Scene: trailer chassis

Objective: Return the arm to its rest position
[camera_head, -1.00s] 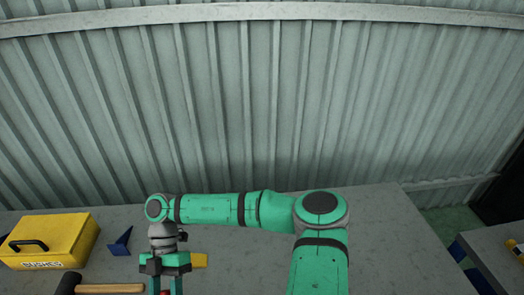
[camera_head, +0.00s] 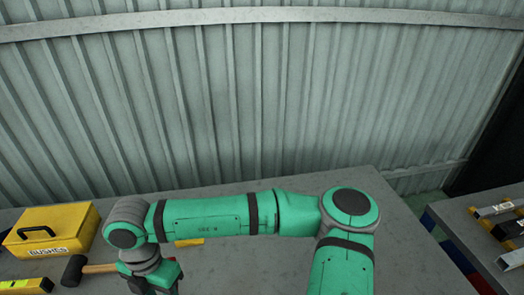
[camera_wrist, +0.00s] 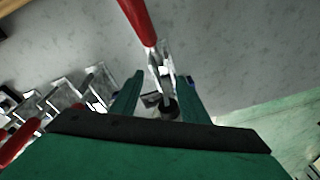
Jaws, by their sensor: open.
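My green arm stretches over the grey workbench (camera_head: 400,275) in the head view. My gripper (camera_head: 152,288) hangs down at the bottom edge there, and its fingertips are cut off. In the wrist view my gripper (camera_wrist: 160,95) shows two green fingers spread apart. A red-handled metal tool (camera_wrist: 137,22) appears between and beyond the fingers, over the grey surface. A small dark round part (camera_wrist: 168,108) shows between the fingers. I see no clear grip on either, and cannot tell their distance from the fingers.
A yellow BUSHES box (camera_head: 60,225), a mallet (camera_head: 100,269) and a yellow level (camera_head: 25,286) lie at left. A yellow piece (camera_head: 189,242) shows behind my arm. Metal frames (camera_wrist: 65,92) lie left in the wrist view. A second table (camera_head: 475,235) stands right; a corrugated wall (camera_head: 260,100) closes the back.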

